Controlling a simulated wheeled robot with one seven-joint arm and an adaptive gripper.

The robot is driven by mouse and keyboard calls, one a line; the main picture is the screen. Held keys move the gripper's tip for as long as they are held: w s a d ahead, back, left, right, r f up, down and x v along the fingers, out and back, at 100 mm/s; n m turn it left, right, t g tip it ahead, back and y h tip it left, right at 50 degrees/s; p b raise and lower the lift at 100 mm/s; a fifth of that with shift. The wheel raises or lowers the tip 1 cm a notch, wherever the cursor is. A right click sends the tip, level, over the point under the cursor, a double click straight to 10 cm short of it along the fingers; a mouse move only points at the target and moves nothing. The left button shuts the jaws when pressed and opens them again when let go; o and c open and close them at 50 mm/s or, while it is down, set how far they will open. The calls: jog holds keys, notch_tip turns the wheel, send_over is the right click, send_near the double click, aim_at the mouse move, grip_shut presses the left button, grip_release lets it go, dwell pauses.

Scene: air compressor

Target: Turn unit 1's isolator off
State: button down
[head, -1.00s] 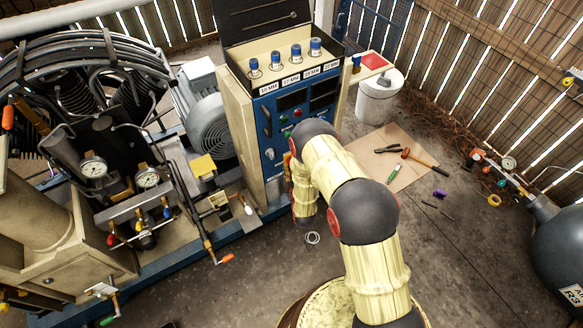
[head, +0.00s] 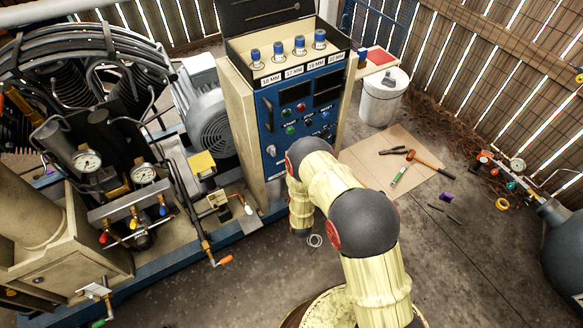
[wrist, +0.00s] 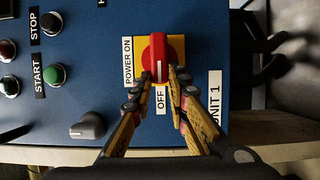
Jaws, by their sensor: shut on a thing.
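The isolator is a red rotary knob (wrist: 162,58) on a yellow plate (wrist: 141,48) on the blue panel, beside the "UNIT 1" label (wrist: 214,105). Its white mark points down in the wrist view, toward the "OFF" label (wrist: 160,101). The "POWER ON" label (wrist: 128,61) is left of the plate. My gripper (wrist: 160,77) is shut on the red knob, a finger at each side of its lower part. In the head view, my arm hides the gripper and knob in front of the blue control panel (head: 292,112).
A grey knob (wrist: 88,126), a green START button (wrist: 54,74) and a black STOP button (wrist: 51,22) lie left of the isolator. The compressor with gauges (head: 87,160) stands left of the cabinet. A mat with tools (head: 372,158) lies on the floor at right.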

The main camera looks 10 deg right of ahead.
jog(key=shift+a, duration=0.1)
jog(key=c, duration=1.8)
grip_release()
jog(key=shift+o, duration=0.4)
jog(key=s, duration=1.2)
jog(key=shift+a, duration=0.4)
jog(key=shift+f, duration=0.1)
